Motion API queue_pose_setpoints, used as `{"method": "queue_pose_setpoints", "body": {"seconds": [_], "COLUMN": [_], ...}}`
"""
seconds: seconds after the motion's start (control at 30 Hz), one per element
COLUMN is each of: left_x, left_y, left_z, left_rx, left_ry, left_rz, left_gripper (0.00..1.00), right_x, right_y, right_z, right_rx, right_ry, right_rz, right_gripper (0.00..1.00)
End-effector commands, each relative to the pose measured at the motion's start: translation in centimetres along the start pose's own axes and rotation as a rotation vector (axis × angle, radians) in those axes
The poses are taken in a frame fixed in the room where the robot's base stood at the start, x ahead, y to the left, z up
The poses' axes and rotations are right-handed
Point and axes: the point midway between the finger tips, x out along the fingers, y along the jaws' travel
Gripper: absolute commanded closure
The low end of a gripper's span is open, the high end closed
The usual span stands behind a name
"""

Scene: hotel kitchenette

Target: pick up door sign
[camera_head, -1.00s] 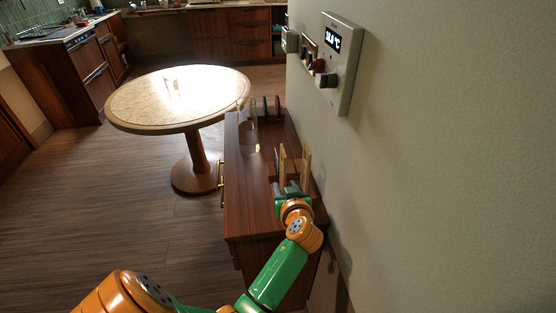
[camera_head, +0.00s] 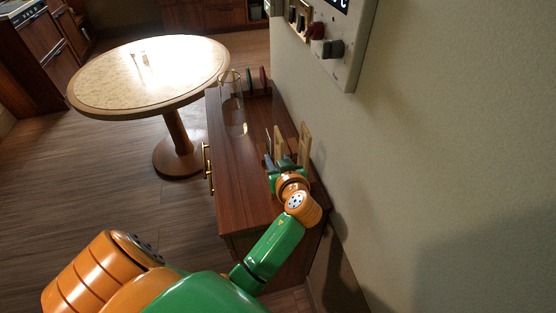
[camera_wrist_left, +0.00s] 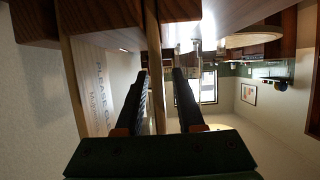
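Two thin, light wooden door signs stand upright side by side on the dark cabinet, a left one (camera_head: 277,139) and a right one (camera_head: 305,142). My left gripper (camera_head: 278,161) is open, with its fingers on either side of the left sign. In the left wrist view that sign (camera_wrist_left: 157,65) shows edge-on between the two dark fingers (camera_wrist_left: 164,82), with gaps visible. The other sign's face (camera_wrist_left: 105,85), printed "PLEASE CLEAN", shows left of the fingers. The signs' lower parts are partly hidden. My right gripper is not in view.
The cabinet top (camera_head: 238,170) is bare left of the signs. A clear glass vessel (camera_head: 233,117) stands farther back, with upright discs (camera_head: 250,82) behind it. The wall (camera_head: 430,150) with a control panel (camera_head: 345,50) is close on the right. A round table (camera_head: 150,75) stands beyond.

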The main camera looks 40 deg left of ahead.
Motion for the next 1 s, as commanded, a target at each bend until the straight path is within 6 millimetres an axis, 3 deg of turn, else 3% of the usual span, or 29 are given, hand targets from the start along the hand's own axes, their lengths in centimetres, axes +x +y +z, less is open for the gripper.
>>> {"method": "queue_pose_setpoints", "body": {"seconds": [0.03, 0.1, 0.13, 0.57, 0.73, 0.97, 1.0], "left_x": [0.0, 0.0, 0.0, -0.2, -1.6, -6.3, -6.9], "left_y": [0.0, 0.0, 0.0, 0.0, 0.0, -4.7, -6.0], "left_z": [0.0, 0.0, 0.0, -0.5, -3.8, -9.5, -9.3], "left_rx": [0.000, 0.000, 0.000, 0.001, -0.001, 0.002, 0.003], "left_ry": [0.000, 0.000, 0.000, -0.003, -0.001, -0.003, -0.004], "left_rz": [0.000, 0.000, 0.000, -0.001, -0.001, -0.004, -0.005], "left_gripper": [0.79, 0.98, 1.00, 1.00, 1.00, 1.00, 1.00], "right_x": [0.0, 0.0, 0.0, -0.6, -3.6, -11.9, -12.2], "right_y": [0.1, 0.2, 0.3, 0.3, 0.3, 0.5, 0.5], "right_z": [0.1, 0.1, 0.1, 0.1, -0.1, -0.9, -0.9], "right_rx": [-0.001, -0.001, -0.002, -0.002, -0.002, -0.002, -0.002], "right_ry": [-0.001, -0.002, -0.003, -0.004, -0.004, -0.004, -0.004], "right_rz": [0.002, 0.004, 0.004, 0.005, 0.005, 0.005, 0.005], "right_gripper": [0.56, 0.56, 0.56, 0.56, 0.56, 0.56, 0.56]}}
